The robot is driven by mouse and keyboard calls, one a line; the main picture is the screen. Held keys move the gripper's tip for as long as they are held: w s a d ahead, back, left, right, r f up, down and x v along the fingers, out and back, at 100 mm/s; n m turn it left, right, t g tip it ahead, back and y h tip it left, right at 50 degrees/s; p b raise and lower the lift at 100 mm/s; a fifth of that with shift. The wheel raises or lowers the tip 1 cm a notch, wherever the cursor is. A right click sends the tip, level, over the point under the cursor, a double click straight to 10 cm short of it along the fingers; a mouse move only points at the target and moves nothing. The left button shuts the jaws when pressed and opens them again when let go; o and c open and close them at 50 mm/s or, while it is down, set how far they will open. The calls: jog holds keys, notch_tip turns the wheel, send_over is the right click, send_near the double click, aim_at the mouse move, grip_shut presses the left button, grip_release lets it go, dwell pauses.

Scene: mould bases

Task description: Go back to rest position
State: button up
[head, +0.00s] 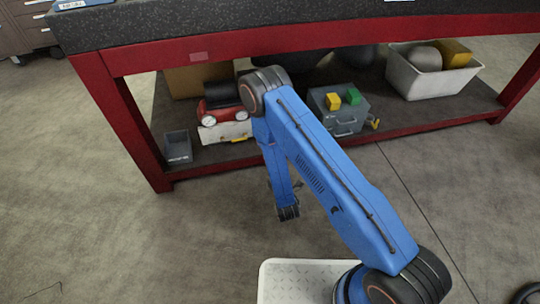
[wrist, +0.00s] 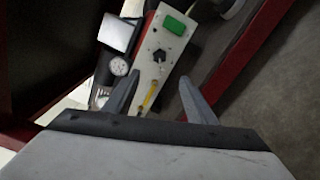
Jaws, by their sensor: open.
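My gripper (wrist: 158,88) shows in the wrist view with its two grey fingers spread apart and nothing held between them. Beyond the fingers is a pale panel with a green block (wrist: 174,28) and a yellow strip (wrist: 151,96); I cannot tell how far away they are. In the head view my blue arm reaches up from the lower right, bends at the shelf's height and hangs down in front of the bench. The gripper itself is mostly hidden there behind the arm.
A red-framed workbench (head: 300,41) with a dark speckled top stands ahead. Its lower shelf holds a grey box (head: 345,121) with yellow and green blocks, a white bin (head: 425,83), a red gauge unit (head: 216,112) and a small dark bin (head: 178,147).

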jog(key=shift+s, duration=0.15)
dwell(0.4)
jog(key=w+d+r+m+g+h, duration=0.2)
jog(key=w+r+m, duration=0.3)
jog(key=w+r, duration=0.25)
jog(key=s+d+r+m+g, duration=0.15)
jog(key=d+r+m, duration=0.35)
jog(key=r, duration=0.7)
jog(key=s+d+r+m+g, duration=0.1)
jog(key=d+r+m+g, duration=0.4)
jog(key=r, duration=0.7)
jog(key=s+d+r+m+g+h, duration=0.1)
jog(key=s+d+r+m, duration=0.1)
jog(key=s+d+r, duration=0.5)
jog(key=s+d+r+m, duration=0.2)
jog(key=s+d+r, duration=0.25)
jog(key=s, duration=0.55)
jog(key=s+d+r+m+g+h, duration=0.1)
jog(key=s+d+r+m, duration=0.1)
jog(key=s, duration=0.9)
jog(key=s+d+r+m+g+h, duration=0.1)
jog(key=s+d+m, duration=0.3)
jog(key=s, duration=0.7)
jog(key=shift+s+d+r+g, duration=0.4)
jog(key=shift+d+g, duration=0.15)
jog(key=shift+d, duration=0.3)
